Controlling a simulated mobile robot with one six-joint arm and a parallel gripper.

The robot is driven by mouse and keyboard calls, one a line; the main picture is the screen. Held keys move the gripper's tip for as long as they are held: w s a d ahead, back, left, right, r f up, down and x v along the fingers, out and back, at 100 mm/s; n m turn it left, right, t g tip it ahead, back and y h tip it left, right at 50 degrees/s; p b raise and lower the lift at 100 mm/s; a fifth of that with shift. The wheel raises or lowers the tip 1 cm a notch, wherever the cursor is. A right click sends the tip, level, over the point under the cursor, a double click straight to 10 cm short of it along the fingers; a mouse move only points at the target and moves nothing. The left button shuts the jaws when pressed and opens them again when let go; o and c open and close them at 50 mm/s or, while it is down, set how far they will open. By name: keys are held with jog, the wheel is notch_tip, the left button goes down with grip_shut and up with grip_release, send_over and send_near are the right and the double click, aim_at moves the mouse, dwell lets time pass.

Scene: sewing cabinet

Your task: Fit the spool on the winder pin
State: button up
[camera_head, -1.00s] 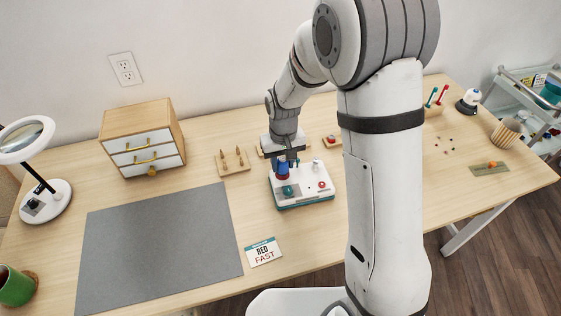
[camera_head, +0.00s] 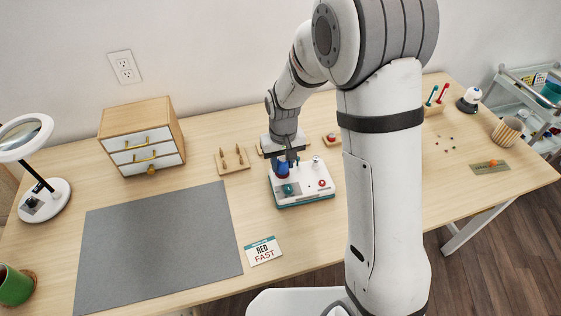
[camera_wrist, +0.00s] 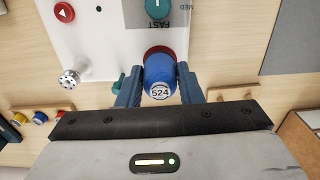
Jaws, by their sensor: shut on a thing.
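A blue spool (camera_wrist: 160,76) with a white label reading 524 is held between the two fingers of my gripper (camera_wrist: 159,92) in the wrist view. In the head view my gripper (camera_head: 283,160) points down over the back left of the white winder (camera_head: 318,186), with the blue spool (camera_head: 282,169) below it. The spool is over a red round seat (camera_wrist: 158,50) on the winder. The pin is hidden, and I cannot tell whether the spool is around it. The winder has a teal knob (camera_wrist: 157,8), a red button (camera_wrist: 64,12) and a small metal post (camera_wrist: 70,79).
A wooden peg rack (camera_head: 233,161) stands left of the winder, and a drawer box (camera_head: 143,137) further left. A grey mat (camera_head: 160,243) and a RED FAST card (camera_head: 263,251) lie in front. Several spools (camera_wrist: 39,117) lie behind the winder.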

jog(key=shift+f+b, duration=0.35)
jog(key=shift+f, duration=0.1)
dwell(0.7)
jog(key=o, duration=1)
jog(key=shift+o, duration=0.2)
notch_tip(320, 180, up, 7)
jog(key=shift+r, duration=0.4)
jog(key=s+d+r+m+t, duration=0.1)
jog(key=s+d+r, duration=0.4)
jog(key=s+d, duration=0.2)
jog(key=s+d+r+m+t, duration=0.1)
jog(key=s+d+r, duration=0.4)
jog(key=s, duration=0.7)
jog(key=shift+d+m+t, duration=0.3)
jog(key=shift+d+m, duration=0.3)
jog(key=shift+d, duration=0.25)
